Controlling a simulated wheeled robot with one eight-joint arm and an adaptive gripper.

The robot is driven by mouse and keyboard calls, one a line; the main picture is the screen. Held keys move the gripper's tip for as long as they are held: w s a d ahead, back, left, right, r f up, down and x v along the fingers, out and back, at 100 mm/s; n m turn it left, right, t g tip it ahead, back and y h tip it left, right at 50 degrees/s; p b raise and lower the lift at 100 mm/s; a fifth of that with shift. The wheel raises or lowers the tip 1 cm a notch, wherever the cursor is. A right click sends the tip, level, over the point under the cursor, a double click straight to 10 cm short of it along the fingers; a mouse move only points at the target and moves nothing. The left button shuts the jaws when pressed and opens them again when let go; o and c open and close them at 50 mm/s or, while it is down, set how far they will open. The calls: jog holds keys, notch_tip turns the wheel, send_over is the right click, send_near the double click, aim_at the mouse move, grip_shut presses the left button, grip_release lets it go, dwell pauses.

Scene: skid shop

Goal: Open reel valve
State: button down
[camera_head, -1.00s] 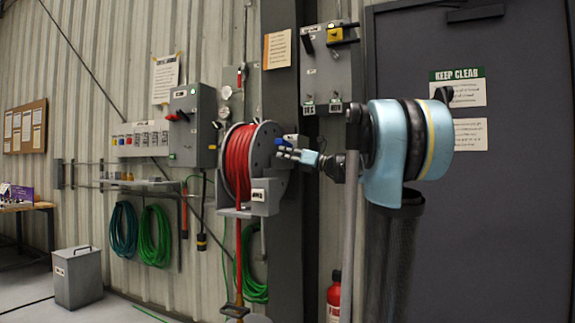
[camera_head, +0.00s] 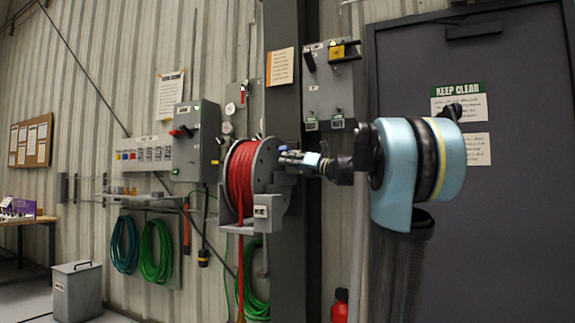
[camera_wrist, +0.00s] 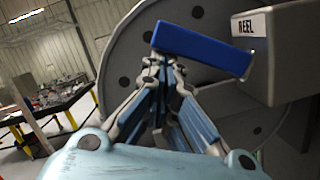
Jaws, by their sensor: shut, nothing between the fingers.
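The hose reel (camera_head: 268,165) is a grey drum wound with red hose, fixed at the dark post. Its grey side disc (camera_wrist: 125,50) fills much of the wrist view. The reel valve's blue handle (camera_wrist: 200,50) is a flat bar beside a grey box labelled REEL (camera_wrist: 285,55). The bar slopes slightly down to the right in that view. My gripper (camera_wrist: 165,65) is shut and empty, its fingertips right at the lower edge of the blue bar's left half. I cannot tell whether they touch it. In the head view my gripper (camera_head: 287,158) is at the reel's right side and hides most of the valve.
A grey control box (camera_head: 197,140) and green hose coils (camera_head: 156,250) are on the wall to the left. A panel with a yellow-marked switch (camera_head: 333,80) is above my gripper. A grey door (camera_head: 520,200) is behind my arm. A red extinguisher (camera_head: 340,305) stands low.

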jog(key=s+d+f, duration=0.5)
jog(key=s+d, duration=0.2)
jog(key=shift+s+f, duration=0.15)
jog(key=shift+f, duration=0.15)
dwell(0.7)
dwell(0.3)
